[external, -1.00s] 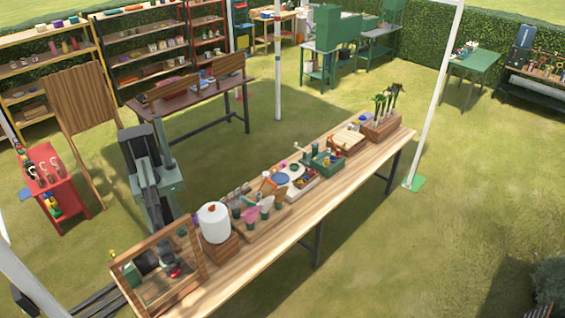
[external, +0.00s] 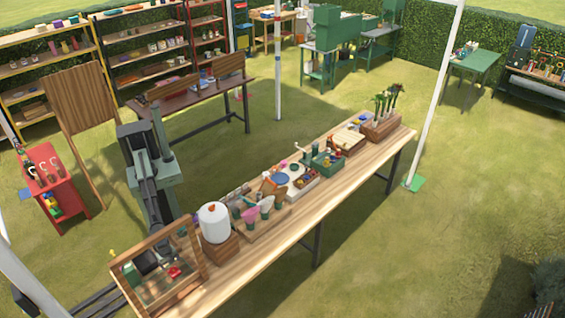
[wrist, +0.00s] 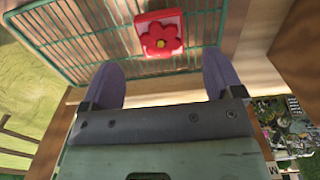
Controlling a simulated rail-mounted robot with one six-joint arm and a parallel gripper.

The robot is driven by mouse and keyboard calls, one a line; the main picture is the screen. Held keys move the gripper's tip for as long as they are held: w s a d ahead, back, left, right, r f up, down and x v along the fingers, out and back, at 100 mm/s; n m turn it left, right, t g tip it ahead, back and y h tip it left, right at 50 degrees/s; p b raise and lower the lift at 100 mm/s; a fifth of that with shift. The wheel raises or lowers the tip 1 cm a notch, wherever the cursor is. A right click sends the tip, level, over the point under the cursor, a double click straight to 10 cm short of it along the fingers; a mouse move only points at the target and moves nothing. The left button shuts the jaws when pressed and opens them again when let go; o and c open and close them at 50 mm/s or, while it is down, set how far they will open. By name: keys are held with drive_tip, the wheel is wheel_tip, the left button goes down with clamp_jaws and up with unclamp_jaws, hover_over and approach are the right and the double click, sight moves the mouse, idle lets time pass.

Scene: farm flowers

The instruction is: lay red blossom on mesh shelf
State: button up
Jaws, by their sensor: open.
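Nothing is held.
Farther along the bench are cups with blossoms (external: 250,214), a green tray (external: 327,162) and tall plants (external: 385,103). A wooden post edge (wrist: 300,45) is close on the right in the wrist view.

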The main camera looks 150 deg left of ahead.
sight(173, 270)
wheel_tip(173, 270, up, 6)
drive_tip(key=p, duration=0.4)
drive_tip(key=s+m, duration=0.3)
drive_tip(key=s, duration=2.8)
drive_tip(key=shift+s+a+f+m+b, duration=0.2)
drive_tip(key=shift+s+f+m+b, duration=0.15)
drive_tip(key=shift+m+b, duration=0.05)
